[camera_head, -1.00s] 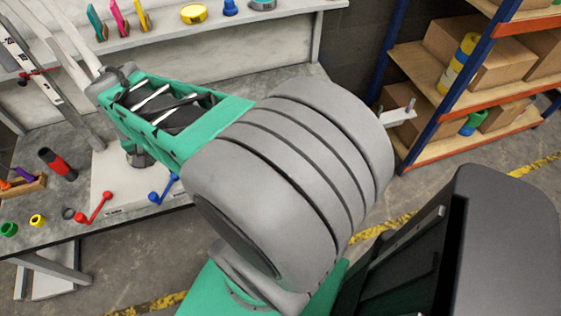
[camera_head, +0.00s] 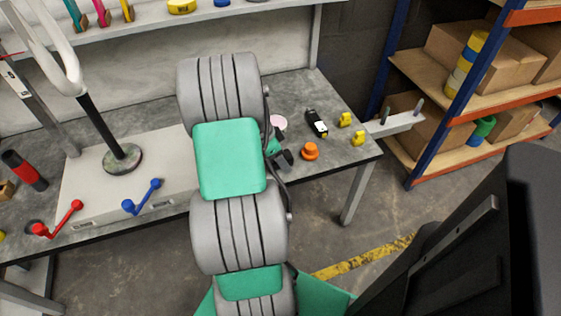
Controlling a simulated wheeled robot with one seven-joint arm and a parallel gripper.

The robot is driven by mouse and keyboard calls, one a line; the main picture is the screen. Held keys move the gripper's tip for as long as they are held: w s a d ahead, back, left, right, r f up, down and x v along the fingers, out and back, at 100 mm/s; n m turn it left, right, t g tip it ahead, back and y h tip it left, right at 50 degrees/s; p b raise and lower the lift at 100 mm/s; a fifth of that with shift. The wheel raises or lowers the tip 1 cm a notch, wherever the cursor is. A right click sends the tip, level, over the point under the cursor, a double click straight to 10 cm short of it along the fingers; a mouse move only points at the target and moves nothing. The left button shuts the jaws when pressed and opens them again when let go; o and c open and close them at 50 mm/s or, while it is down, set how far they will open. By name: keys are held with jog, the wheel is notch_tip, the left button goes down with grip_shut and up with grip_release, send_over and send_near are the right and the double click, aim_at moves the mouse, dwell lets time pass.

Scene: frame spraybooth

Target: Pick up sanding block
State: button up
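I cannot make out the sanding block for certain. A small black object with a white patch (camera_head: 316,123) lies on the right part of the grey workbench (camera_head: 345,155); I cannot tell whether it is the block. My arm reaches over the bench in the middle of the view and hides part of the bench top. Dark parts that look like my gripper (camera_head: 283,158) show at the right edge of the arm, left of the orange knob-like piece (camera_head: 310,151). The fingers are mostly hidden, so their opening does not show.
A pink disc (camera_head: 279,121) and yellow pieces (camera_head: 345,119) lie on the bench's right. A black post on a round base (camera_head: 122,158) stands left, near red (camera_head: 58,219) and blue (camera_head: 142,197) handles. An orange-and-blue shelf rack (camera_head: 427,150) stands right.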

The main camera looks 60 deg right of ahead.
jog(key=shift+r, duration=0.1)
grip_shut()
dwell(0.7)
